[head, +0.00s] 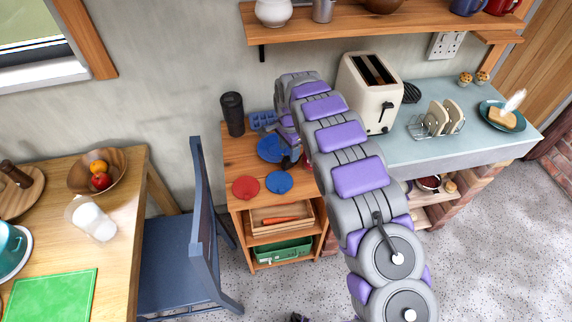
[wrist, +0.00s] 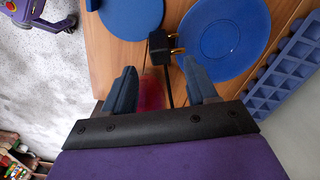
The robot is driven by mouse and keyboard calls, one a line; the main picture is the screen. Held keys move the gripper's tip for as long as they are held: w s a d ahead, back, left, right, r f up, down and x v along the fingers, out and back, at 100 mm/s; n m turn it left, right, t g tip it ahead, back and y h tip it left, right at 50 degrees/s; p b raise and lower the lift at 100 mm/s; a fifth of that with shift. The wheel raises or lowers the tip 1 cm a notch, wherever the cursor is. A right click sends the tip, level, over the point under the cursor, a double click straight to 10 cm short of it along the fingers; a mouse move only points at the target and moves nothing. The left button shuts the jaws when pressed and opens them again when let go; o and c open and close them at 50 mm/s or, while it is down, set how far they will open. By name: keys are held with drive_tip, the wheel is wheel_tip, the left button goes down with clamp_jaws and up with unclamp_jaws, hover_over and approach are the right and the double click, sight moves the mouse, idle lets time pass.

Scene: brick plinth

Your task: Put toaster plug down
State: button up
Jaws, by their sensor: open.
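The toaster plug (wrist: 160,48) is black with brass pins and shows in the wrist view, just beyond my fingertips. It appears to lie on the wooden shelf top, beside the rim of a blue plate (wrist: 222,42). Its dark cable (wrist: 168,88) runs back between my fingers. My gripper (wrist: 160,78) is open, with one finger on each side of the cable and neither touching the plug. In the head view my arm hides most of the gripper above the small shelf unit (head: 232,155). The cream toaster (head: 362,95) stands on the blue-grey counter to the right.
A blue disc (wrist: 132,15), a red disc (head: 246,187) and a blue ice tray (wrist: 285,70) share the shelf top. A black tumbler (head: 232,114) stands at its back left. A blue chair (head: 190,240) is close on the left. A toast rack (head: 437,119) stands on the counter.

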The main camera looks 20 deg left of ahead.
sight(287, 158)
drive_tip(key=shift+d+f+b, duration=0.45)
drive_tip(key=shift+d+f, duration=0.35)
drive_tip(key=shift+f, duration=0.15)
drive_tip(key=a+f, duration=0.1)
drive_tip(key=a+f+b, duration=0.1)
drive_tip(key=f, duration=0.1)
drive_tip(key=shift+w+a+f, duration=0.1)
drive_tip(key=shift+a+f, duration=0.25)
drive_tip(key=shift+a, duration=0.25)
drive_tip(key=d, duration=0.1)
drive_tip(key=d+r, duration=0.1)
drive_tip(key=shift+d, duration=0.4)
drive_tip(key=c, duration=0.5)
drive_tip(key=shift+a+f, duration=0.15)
drive_tip(key=shift+a, duration=0.2)
drive_tip(key=c, duration=0.3)
drive_tip(key=shift+s+a+f, duration=0.2)
drive_tip(key=shift+a, duration=0.4)
drive_tip(key=shift+c, duration=0.9)
drive_tip(key=shift+d+r, duration=0.1)
